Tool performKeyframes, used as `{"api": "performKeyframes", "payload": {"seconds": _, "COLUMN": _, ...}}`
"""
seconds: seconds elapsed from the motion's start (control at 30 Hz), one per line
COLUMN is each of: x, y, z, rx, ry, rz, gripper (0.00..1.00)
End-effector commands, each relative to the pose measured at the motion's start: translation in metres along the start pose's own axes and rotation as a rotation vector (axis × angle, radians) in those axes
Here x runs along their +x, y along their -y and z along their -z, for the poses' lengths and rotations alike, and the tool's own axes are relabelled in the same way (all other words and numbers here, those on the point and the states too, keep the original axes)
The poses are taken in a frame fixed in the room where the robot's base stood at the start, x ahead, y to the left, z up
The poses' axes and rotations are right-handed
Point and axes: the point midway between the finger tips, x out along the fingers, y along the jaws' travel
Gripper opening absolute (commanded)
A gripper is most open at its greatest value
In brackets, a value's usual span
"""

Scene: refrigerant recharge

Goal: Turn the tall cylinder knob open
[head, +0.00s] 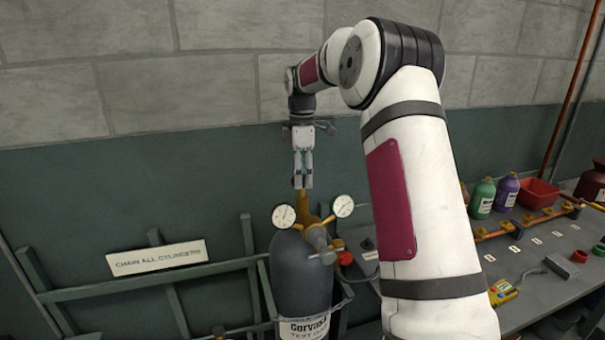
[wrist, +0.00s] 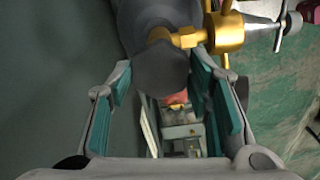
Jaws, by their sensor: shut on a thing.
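The tall dark grey cylinder (head: 300,275) stands upright with a white label on its front and a brass valve (head: 302,208) on top. My gripper (head: 302,186) points straight down over this valve, fingers close together at its top. In the wrist view the dark grey, blunt-cornered knob (wrist: 160,70) sits between my two teal-padded fingers, and my gripper (wrist: 160,78) is shut on it. The brass valve (wrist: 228,32) also shows there, beside the right finger. In the head view my fingers largely hide the knob. How far it is turned cannot be told.
Two round gauges (head: 284,216) (head: 343,206) flank the valve closely. A green rack (head: 95,290) with a chain sign (head: 157,257) stands at left. At right, a bench (head: 545,265) holds bottles (head: 482,198), a red bin (head: 537,193) and a yellow meter (head: 502,291).

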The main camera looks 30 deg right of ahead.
Motion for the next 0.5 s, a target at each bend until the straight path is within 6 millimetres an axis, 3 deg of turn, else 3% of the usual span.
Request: {"api": "performKeyframes", "payload": {"seconds": 0.5, "x": -0.0004, "y": -0.0003, "z": 0.0, "rx": -0.154, "ry": 0.0, "rz": -0.001, "gripper": 0.18}}
